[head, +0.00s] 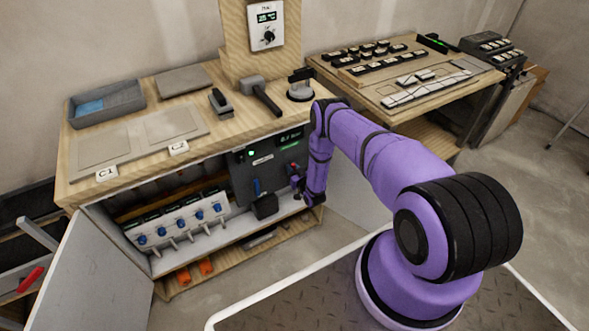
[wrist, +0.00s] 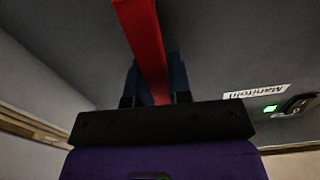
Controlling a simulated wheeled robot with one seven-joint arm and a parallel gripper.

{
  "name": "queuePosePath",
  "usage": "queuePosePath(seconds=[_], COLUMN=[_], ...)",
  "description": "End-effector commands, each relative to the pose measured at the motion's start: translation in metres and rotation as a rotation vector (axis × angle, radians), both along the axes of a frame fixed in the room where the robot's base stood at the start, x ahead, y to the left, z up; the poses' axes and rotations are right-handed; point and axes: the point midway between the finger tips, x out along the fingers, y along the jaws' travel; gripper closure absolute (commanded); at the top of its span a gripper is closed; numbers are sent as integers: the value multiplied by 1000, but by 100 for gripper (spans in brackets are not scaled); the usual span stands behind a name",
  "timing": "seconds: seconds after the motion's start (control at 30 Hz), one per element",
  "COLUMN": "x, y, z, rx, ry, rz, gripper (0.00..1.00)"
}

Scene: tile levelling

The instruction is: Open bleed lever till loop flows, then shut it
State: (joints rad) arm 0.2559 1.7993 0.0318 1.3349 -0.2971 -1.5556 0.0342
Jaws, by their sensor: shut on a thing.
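A red lever (wrist: 146,40) runs down the middle of the wrist view, in front of the grey manifold unit (wrist: 225,55). My gripper (wrist: 156,85) is shut on it, one dark blue finger on each side. In the head view my gripper (head: 297,184) is at the right side of the dark grey manifold unit (head: 243,178), inside the open cabinet under the bench. A blue lever (head: 257,187) hangs on the unit's front. A small green display (head: 289,136) is lit, but I cannot read it surely. Several white loop units with blue knobs (head: 180,218) stand left of it.
The cabinet door (head: 95,262) stands open at the left. A black box (head: 266,206) is below the manifold unit, and orange pieces (head: 205,267) lie on the bottom shelf. The bench top (head: 222,135) holds tools and a grey tray (head: 106,103).

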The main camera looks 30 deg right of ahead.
Motion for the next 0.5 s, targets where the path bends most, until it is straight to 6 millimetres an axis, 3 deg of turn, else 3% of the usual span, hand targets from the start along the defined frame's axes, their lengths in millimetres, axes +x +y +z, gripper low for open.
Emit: queuePosePath(seconds=[0.5], x=[-2], y=[5], z=[-2], rx=[-79], ry=[2], rz=[0], gripper=[100])
